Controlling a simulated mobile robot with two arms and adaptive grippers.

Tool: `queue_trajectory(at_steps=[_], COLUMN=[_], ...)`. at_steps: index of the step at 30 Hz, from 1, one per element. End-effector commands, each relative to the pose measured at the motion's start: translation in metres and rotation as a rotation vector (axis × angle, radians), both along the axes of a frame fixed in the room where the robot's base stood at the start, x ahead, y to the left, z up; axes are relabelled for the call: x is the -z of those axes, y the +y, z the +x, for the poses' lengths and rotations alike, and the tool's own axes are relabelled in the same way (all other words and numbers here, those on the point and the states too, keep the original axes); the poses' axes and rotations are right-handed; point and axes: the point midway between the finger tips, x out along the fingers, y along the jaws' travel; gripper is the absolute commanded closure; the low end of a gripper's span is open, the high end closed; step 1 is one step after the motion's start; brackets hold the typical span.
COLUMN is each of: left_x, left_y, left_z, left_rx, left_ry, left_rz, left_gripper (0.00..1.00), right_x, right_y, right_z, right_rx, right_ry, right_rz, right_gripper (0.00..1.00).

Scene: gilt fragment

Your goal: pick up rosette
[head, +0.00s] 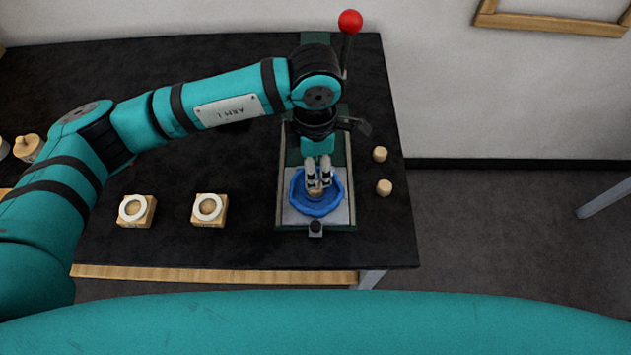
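My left gripper (319,183) points down over a blue, uneven ring-like piece (334,202) on a pale plate. A small tan piece (316,192) shows at its fingertips, inside the blue ring. The fingers stand a little apart, and I cannot tell whether they grip the tan piece or only stand over it. I cannot tell for sure which piece is the rosette. My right gripper is not in view.
The plate is part of a dark green stand (283,196) with a red ball knob (350,21). Two wooden blocks with white rings (136,210) (209,209) stand to the left. Two wooden pegs (380,154) (384,187) stand near the black table's right edge (408,215).

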Motion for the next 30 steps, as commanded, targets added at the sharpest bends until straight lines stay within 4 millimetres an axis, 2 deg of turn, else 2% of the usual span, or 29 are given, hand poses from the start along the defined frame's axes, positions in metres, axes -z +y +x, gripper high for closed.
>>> queue_trajectory(at_steps=[8,11,15,24,30], left_x=[0.019,0.034,0.054,0.061,0.061], left_y=[0.0,0.0,-0.001,-0.001,-0.001], left_z=[-0.002,-0.005,-0.004,-0.003,-0.003], left_rx=[-0.001,-0.001,-0.002,0.001,0.0], left_ry=[0.004,0.006,0.002,0.001,0.001], left_rz=[0.002,0.002,0.0,-0.001,-0.001], left_gripper=[0.55,0.55,0.55,0.55,0.81], right_x=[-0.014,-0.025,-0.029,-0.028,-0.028], right_y=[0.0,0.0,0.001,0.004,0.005], right_z=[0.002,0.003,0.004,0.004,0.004], right_rx=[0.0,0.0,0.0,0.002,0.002], right_ry=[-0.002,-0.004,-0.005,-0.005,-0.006], right_rz=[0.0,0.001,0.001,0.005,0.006], right_gripper=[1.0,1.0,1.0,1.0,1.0])
